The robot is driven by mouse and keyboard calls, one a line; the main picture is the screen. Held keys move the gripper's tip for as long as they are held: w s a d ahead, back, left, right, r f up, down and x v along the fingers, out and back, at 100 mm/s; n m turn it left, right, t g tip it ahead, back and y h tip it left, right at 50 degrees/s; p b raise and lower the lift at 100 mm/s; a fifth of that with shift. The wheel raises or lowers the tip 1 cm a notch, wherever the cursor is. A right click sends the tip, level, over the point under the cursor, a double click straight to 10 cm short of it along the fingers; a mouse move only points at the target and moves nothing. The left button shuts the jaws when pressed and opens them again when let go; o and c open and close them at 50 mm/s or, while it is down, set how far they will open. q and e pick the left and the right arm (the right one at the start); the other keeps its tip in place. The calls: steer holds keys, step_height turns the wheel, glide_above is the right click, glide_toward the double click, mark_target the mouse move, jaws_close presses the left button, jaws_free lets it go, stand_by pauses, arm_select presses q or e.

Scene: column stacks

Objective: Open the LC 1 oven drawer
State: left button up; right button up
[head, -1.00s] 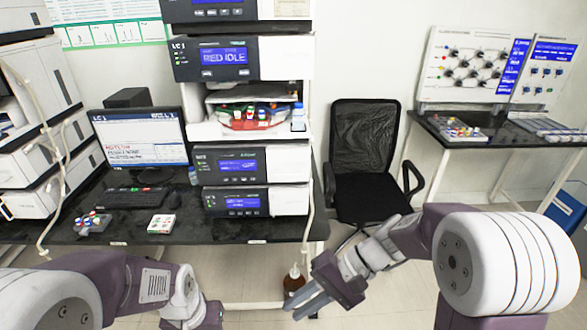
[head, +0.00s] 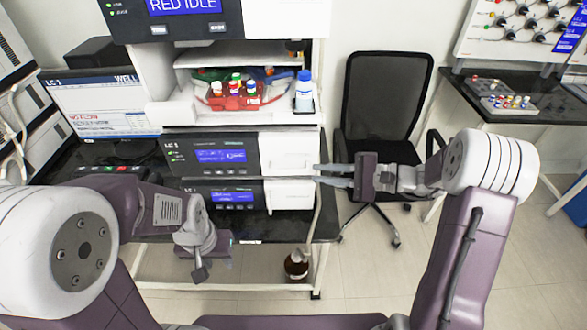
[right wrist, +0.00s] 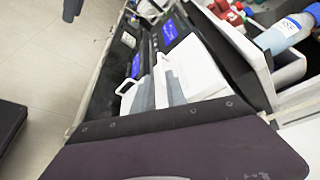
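The LC 1 stack stands on the black bench. Its lower part has two modules with blue displays, an upper one (head: 215,156) and a lower one (head: 226,197), each with a white section at the right. I cannot read which is the oven; no drawer is visibly pulled out. My right gripper (head: 322,175) is level with the seam between these modules, at their right edge, fingers pointing left and slightly apart. In the right wrist view grey fingers (right wrist: 160,90) lie before a white panel; contact is unclear. My left gripper (head: 202,268) points down before the bench; its opening is unclear.
Above the modules is an open shelf with a red tray (head: 238,103) of capped bottles and a blue-capped bottle (head: 304,90). A monitor (head: 100,103) stands left. A black chair (head: 385,100) is close behind my right arm. A brown bottle (head: 296,264) stands below the bench.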

mark_target(295, 171)
steer(key=p+x, duration=0.1)
steer(key=x, duration=0.7)
steer(key=shift+w+a+f, duration=0.15)
steer(key=shift+w, duration=0.25)
steer(key=shift+f, duration=0.1)
steer(key=shift+c, duration=0.4)
jaws_close()
stand_by(0.3)
